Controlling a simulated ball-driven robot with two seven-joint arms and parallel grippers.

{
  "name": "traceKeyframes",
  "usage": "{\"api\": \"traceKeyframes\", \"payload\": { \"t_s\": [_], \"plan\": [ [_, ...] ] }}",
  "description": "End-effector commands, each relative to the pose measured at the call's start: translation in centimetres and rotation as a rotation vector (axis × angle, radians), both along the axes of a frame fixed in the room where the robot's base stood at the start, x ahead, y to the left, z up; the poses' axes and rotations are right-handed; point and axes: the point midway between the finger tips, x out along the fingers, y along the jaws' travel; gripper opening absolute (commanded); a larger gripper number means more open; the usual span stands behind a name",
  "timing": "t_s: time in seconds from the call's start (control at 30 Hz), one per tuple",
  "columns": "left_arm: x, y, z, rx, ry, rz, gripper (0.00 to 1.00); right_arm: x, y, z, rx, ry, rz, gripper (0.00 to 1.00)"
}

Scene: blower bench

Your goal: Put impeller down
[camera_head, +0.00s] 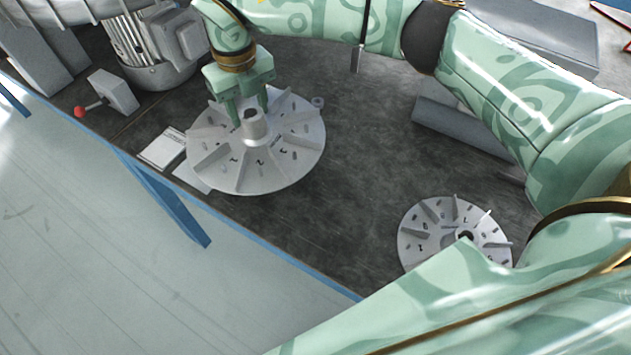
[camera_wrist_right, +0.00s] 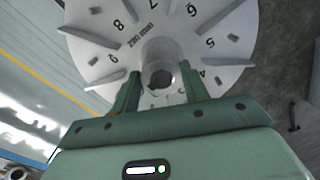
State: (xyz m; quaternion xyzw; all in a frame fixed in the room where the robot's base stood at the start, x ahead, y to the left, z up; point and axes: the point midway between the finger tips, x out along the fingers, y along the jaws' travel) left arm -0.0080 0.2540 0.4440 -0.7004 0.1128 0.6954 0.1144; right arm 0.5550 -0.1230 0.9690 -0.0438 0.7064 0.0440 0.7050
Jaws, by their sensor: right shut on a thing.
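A grey finned impeller (camera_head: 290,150) with a raised central hub is in the left middle of the head view, over the dark bench top. My right gripper (camera_head: 252,112) is shut on its hub from above. In the right wrist view the impeller (camera_wrist_right: 195,25) fills the top, with numbers by its fins, and the fingers of the right gripper (camera_wrist_right: 160,88) stand on both sides of the hub. Whether the disc touches the bench is hard to tell. A second, smaller-looking impeller (camera_head: 425,225) lies at the lower right, partly hidden by my arm. My left gripper is not in view.
A grey blower motor (camera_head: 155,45) stands at the upper left. Beside it is a grey block with a red-knobbed lever (camera_head: 82,111). White cards (camera_head: 162,148) lie near the bench's blue front edge. A grey bar (camera_head: 460,128) lies at right. The bench between the impellers is clear.

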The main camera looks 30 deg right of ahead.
Motion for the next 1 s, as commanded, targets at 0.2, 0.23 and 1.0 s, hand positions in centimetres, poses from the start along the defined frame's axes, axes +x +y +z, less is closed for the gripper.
{"api": "traceKeyframes", "payload": {
  "t_s": [0.2,0.23,1.0],
  "plan": [
    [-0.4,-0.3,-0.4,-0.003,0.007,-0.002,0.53,-0.6,-1.0,-0.4,0.000,0.001,-0.114,0.14],
    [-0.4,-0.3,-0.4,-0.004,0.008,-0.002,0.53,-1.1,-1.6,-0.7,0.000,0.002,-0.116,0.14],
    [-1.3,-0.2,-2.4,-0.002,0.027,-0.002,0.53,-8.7,-10.2,-9.7,-0.001,0.001,-0.110,0.14]
  ]
}}
